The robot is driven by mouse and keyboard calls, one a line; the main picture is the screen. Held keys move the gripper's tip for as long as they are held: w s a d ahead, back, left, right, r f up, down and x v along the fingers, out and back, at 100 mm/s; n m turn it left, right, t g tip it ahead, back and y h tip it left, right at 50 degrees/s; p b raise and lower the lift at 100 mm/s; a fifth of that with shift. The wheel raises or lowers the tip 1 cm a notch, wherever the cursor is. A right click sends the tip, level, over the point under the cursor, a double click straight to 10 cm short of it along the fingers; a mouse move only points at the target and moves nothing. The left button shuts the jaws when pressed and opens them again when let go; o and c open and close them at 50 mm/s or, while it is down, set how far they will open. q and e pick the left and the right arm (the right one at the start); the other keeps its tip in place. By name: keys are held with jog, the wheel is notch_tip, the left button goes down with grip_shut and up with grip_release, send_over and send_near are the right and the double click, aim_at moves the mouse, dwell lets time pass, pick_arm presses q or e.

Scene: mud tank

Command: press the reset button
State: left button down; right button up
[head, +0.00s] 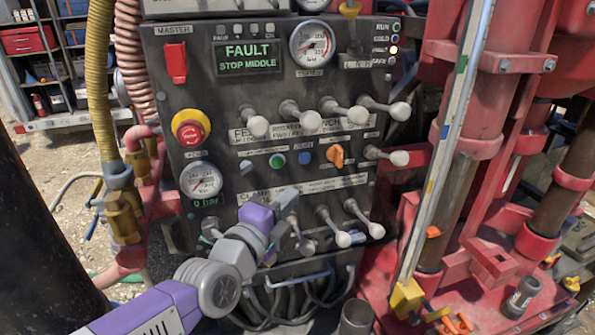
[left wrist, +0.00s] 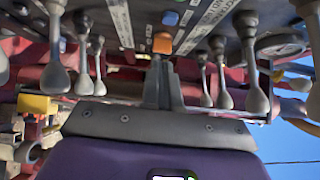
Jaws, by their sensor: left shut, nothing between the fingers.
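On the grey control panel (head: 222,105), a small blue button (head: 305,157) sits between a green button (head: 277,160) and an orange rotary knob (head: 336,156). The small labels by them are too fine to read. In the left wrist view the blue button (left wrist: 170,18) shows at the top edge, beyond the orange knob (left wrist: 162,42). My left gripper (head: 281,232) is below these buttons, in front of the lower levers, apart from the blue button. In its wrist view the fingers (left wrist: 162,65) are shut and empty, pointing toward the panel. My right gripper is not in view.
White-knobbed levers (head: 343,239) stick out below the buttons, and another row (head: 333,105) above them. A red emergency stop (head: 190,130) on yellow is at left. A screen (head: 247,57) reads "FAULT STOP MIDDLE". Red machinery (head: 480,130) stands at right.

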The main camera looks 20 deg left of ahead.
pick_arm(q)
send_near(307, 163)
jog(key=w+d, duration=0.2)
jog(key=d, duration=0.1)
jog(key=shift+w+a+b, duration=0.3)
jog(key=shift+w+a, duration=0.15)
jog(key=shift+w, duration=0.45)
jog(key=shift+w+a+b, duration=0.3)
jog(key=shift+w+a, duration=0.1)
jog(key=shift+w, duration=0.5)
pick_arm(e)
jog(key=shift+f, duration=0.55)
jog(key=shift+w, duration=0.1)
